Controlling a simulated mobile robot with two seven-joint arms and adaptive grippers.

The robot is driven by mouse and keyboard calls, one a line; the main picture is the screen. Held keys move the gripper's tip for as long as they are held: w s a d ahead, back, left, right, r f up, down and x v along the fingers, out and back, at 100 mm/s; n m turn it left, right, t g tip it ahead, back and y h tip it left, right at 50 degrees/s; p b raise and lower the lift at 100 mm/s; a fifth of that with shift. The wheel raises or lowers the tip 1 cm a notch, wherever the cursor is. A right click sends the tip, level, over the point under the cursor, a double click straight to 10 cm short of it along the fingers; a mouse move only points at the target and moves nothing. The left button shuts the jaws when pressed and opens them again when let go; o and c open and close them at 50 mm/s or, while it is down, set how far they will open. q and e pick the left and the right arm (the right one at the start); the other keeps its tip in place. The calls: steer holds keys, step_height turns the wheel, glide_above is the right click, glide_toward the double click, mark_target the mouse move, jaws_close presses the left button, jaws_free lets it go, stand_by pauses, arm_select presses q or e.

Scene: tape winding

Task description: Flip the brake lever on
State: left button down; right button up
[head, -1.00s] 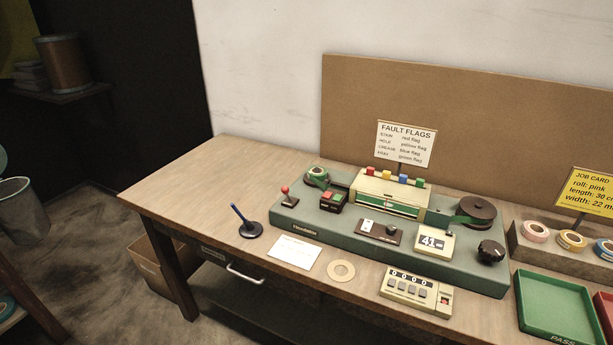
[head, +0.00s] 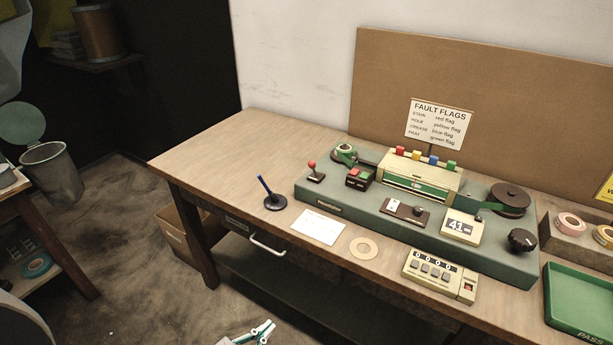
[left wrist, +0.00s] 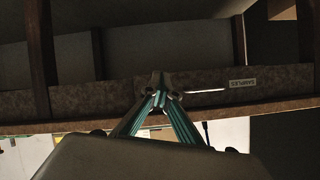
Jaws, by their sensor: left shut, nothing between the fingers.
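The brake lever is probably the small lever with a red knob (head: 312,166) at the left end of the green winding machine (head: 330,199), though no label on it can be read. The lever stands about upright, leaning slightly. My left gripper (head: 268,325) shows at the bottom of the head view, low in front of the bench and well away from the lever. In the left wrist view its fingers (left wrist: 160,92) meet at the tips and are empty, below the bench's front. My right gripper is not in view.
The bench (head: 215,140) has a drawer with a handle (head: 268,246) at its front edge. A pen in a stand (head: 274,201), a white card (head: 318,227), a tape ring (head: 363,248) and a counter box (head: 432,272) lie before the machine. The bench's left end is clear.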

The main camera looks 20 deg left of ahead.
arm_select(q)
steer(key=w+a+r+m+t+h+b, duration=0.3)
steer(key=w+r+m+b, duration=0.2)
steer(key=w+r+m, duration=0.3)
steer(key=w+a+r+m+t+h+b, duration=0.3)
steer(key=w+r+m, duration=0.6)
steer(key=w+r, duration=0.3)
steer(key=shift+m+t+b, duration=0.3)
steer(key=shift+t+b, duration=0.5)
steer(key=shift+b, duration=0.35)
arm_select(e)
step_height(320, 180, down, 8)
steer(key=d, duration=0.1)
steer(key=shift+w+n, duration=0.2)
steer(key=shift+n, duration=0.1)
arm_select(q)
steer(key=shift+r, duration=0.1)
steer(key=p, duration=0.1)
glide_toward(310, 166)
steer(key=x, duration=0.5)
steer(key=shift+w, duration=0.3)
steer(key=shift+w+d+r, duration=0.15)
steer(key=shift+w+d, duration=0.1)
steer(key=shift+w, duration=0.35)
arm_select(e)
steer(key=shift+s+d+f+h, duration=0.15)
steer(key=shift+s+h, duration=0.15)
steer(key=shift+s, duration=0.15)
